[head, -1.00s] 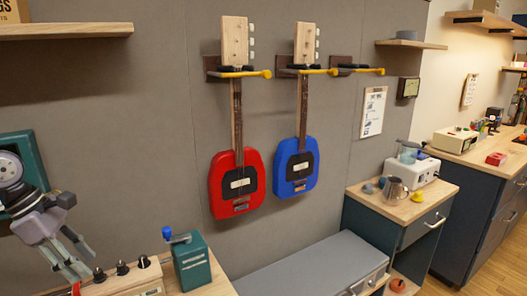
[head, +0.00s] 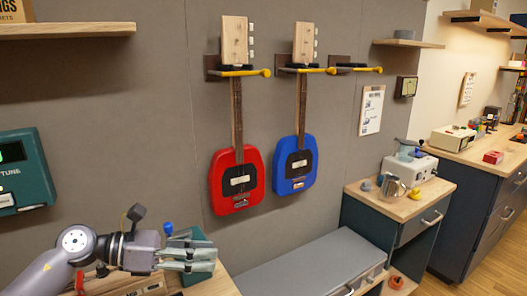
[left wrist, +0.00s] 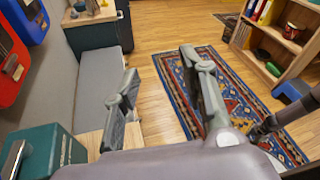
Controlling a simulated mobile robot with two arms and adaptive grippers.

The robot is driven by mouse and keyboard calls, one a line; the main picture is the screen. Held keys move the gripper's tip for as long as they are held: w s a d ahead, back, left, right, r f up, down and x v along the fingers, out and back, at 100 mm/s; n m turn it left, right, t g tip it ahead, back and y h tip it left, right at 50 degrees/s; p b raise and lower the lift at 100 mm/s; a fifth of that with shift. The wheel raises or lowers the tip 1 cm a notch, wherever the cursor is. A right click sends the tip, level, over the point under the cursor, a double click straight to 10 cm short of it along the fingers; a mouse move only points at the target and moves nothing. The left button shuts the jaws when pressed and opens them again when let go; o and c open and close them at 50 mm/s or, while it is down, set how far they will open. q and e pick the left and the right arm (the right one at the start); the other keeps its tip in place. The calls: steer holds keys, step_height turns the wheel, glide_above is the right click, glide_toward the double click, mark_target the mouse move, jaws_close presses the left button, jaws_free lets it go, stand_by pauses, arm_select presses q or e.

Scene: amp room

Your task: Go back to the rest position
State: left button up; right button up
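My left gripper (head: 212,258) reaches in from the lower left in the head view, in front of a green box with a blue knob (head: 198,241). In the left wrist view its two fingers (left wrist: 165,88) stand well apart with nothing between them, so it is open and empty. The green box also shows at the lower left of the left wrist view (left wrist: 40,152). Whether the fingers touch it is hard to tell. My right gripper is not clearly seen in either view.
A red guitar (head: 237,182) and a blue guitar (head: 294,167) hang on the wall. A green tuner (head: 25,172) is on the wall at left. A grey bench (head: 310,262) and a cabinet (head: 400,205) stand to the right. A patterned rug (left wrist: 240,100) lies on open floor.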

arm_select(q)
steer(key=d+r+n+t+h, duration=0.3)
steer(key=d+n+t+h, duration=0.15)
steer(key=n, duration=0.25)
steer(key=s+a+f+n+t+y, duration=0.1)
steer(key=a+f+n+t+y, duration=0.5)
steer(key=n, duration=0.9)
steer(key=s+a+f+n+t+y, duration=0.1)
steer(key=a+f+n+t+y, duration=0.1)
steer(key=a+f+n+y, duration=0.95)
steer(key=s+d+f+n+g, duration=0.2)
steer(key=s+f+n+g, duration=0.25)
steer(key=s, duration=0.45)
steer(key=s+d+f+n+g+y, duration=0.1)
steer(key=s+f+n+g, duration=0.3)
steer(key=s+f, duration=0.3)
steer(key=s+d+f+n+g, duration=0.2)
steer(key=s+f+n+g, duration=0.25)
steer(key=s, duration=0.55)
step_height(320, 180, down, 24)
steer(key=g, duration=0.1)
steer(key=s+a+f+g, duration=0.1)
steer(key=s+a+f, duration=0.2)
steer(key=s+f, duration=1.5)
steer(key=shift+m+y, duration=0.3)
steer(key=shift+m, duration=0.05)
steer(key=shift+r+g, duration=0.1)
steer(key=shift+g, duration=0.15)
